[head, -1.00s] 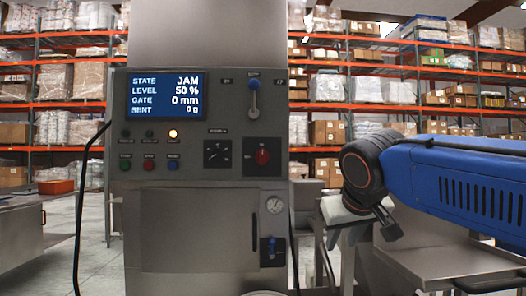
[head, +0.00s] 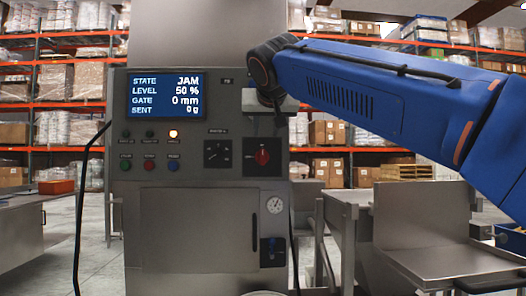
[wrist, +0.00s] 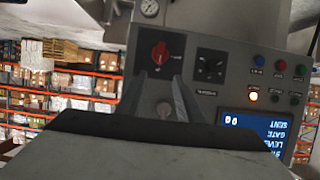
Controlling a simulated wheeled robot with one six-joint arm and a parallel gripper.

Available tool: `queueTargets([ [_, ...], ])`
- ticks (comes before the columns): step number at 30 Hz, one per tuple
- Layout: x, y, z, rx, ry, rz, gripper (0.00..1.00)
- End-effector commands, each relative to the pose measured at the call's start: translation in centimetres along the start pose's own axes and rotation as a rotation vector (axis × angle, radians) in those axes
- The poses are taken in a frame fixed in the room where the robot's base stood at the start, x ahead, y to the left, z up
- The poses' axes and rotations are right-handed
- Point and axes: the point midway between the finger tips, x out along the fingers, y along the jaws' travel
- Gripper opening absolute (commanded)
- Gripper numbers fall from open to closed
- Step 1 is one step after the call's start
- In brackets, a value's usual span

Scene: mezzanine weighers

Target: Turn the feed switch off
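The grey machine panel (head: 200,195) fills the left middle of the head view. It carries a red rotary knob (head: 262,157) on a black plate and a black dial (head: 217,153). The labels are too small to read, so I cannot tell which control is the feed switch. The wrist view is upside down and shows the red knob (wrist: 160,51) just beyond my gripper (wrist: 158,79).
The display (head: 166,96) reads JAM, level 50 %, gate 0 mm, sent 0 g. An amber lamp (head: 173,134) is lit above green, red and blue buttons. A steel table (head: 450,262) stands right.

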Motion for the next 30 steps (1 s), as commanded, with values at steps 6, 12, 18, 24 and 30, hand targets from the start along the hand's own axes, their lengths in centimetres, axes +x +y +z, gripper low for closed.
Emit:
queueTargets([
  [6, 4.1, 0.1, 0.1, -0.001, -0.003, 0.003, 0.33],
  [12, 7.7, 0.1, 0.1, 0.0, -0.003, 0.002, 0.33],
  [18, 11.1, 0.1, 0.1, -0.001, -0.002, 0.001, 0.33],
  [24, 13.5, 0.1, 0.1, -0.001, -0.001, 0.001, 0.33],
  [30, 14.5, 0.0, 0.1, -0.001, -0.001, 0.0, 0.33],
])
